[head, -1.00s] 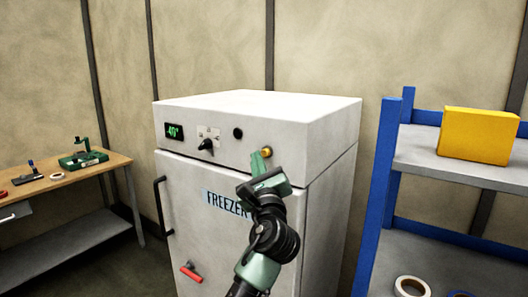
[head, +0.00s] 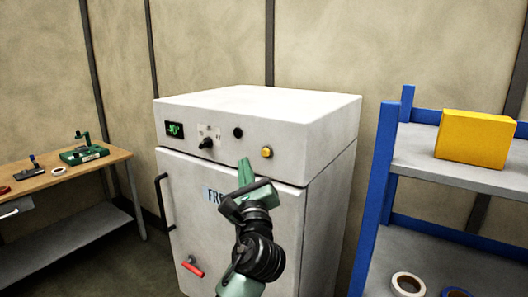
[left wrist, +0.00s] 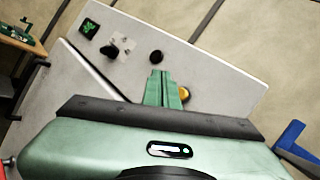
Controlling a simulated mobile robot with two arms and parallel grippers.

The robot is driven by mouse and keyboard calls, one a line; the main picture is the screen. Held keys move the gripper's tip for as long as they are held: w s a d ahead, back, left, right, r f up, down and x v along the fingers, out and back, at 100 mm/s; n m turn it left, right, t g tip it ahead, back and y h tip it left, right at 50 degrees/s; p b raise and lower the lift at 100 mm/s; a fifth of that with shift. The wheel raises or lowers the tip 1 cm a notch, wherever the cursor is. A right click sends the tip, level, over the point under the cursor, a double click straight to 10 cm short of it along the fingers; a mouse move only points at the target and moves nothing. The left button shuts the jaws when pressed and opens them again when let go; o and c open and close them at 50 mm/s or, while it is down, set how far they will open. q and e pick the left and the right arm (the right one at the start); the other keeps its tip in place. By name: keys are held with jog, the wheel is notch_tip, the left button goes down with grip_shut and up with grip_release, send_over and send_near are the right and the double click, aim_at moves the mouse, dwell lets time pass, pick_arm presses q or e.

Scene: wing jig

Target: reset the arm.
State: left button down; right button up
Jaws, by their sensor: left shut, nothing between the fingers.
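My left gripper (head: 246,172) is shut and empty. In the head view it stands in front of the upper part of the white freezer (head: 258,106), and its fingertips point up, below the control panel. A yellow round button (head: 267,152) on the panel lies just right of and above the fingertips, apart from them in the picture. In the left wrist view the green fingers (left wrist: 164,92) are together, with the yellow button (left wrist: 184,94) partly showing beside them. The gripper hides part of the freezer's label (head: 213,196). My right gripper is not in view.
The panel has a green-lit display (head: 174,130), a black knob (head: 206,143) and a dark round button (head: 238,132). The door has a black handle (head: 163,203) and a red lever (head: 193,267). A blue-post shelf (head: 376,190) with a yellow box (head: 474,139) stands right; a workbench (head: 112,162) stands left.

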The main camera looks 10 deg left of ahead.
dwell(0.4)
pick_arm(q)
notch_tip(320, 180, down, 43)
jog(key=d+n+g+h+b, duration=0.1)
jog(key=n+g+h+b, duration=0.1)
jog(key=n+g+h, duration=0.35)
jog(key=s+f+n+g+h, duration=0.15)
jog(key=s+f, duration=0.25)
jog(key=f, duration=0.5)
jog(key=s+f+n+g, duration=0.1)
jog(key=s+f+g, duration=0.2)
jog(key=s+f, duration=0.35)
jog(key=s+a+f+n+g+h+b, duration=0.15)
jog(key=s+f+n+g, duration=0.5)
jog(key=s+f, duration=1.6)
jog(key=s+a+f+n+g, duration=0.1)
jog(key=s+f+n, duration=0.3)
jog(key=s, duration=0.8)
jog(key=s+a+f+n+g+b, duration=0.1)
jog(key=s+f+n, duration=0.4)
jog(key=s, duration=0.8)
jog(key=shift+a+b, duration=0.3)
jog(key=shift+a, duration=0.35)
